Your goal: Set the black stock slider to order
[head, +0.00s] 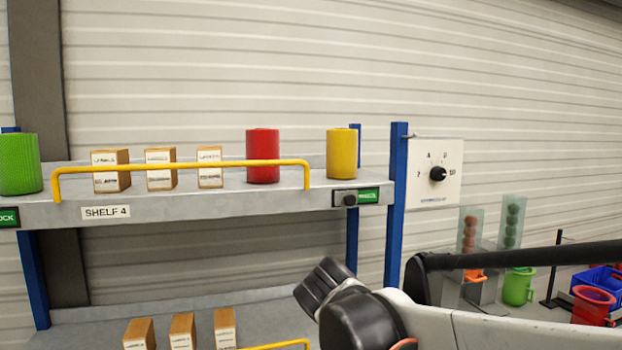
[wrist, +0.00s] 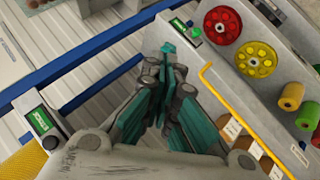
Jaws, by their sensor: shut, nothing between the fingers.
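The black stock slider (head: 349,200) sits at the left end of its small panel on the front edge of the upper shelf, at the right end. A green label (head: 369,195) shows to its right, too small to read surely. In the wrist view, a green label (wrist: 181,25) shows on the shelf edge beyond the fingertips; the fingers hide part of that area, and I cannot make out the slider there. My gripper (wrist: 166,62) has teal finger pads and is shut and empty. I cannot tell whether it touches the shelf.
The upper shelf (head: 225,203) carries boxes, cylinders and a yellow rail (head: 180,166). A blue post (head: 396,205) and a dial panel (head: 435,172) stand at its right. Another green-labelled panel (wrist: 40,120) shows at left in the wrist view. Bins and cups stand at the lower right.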

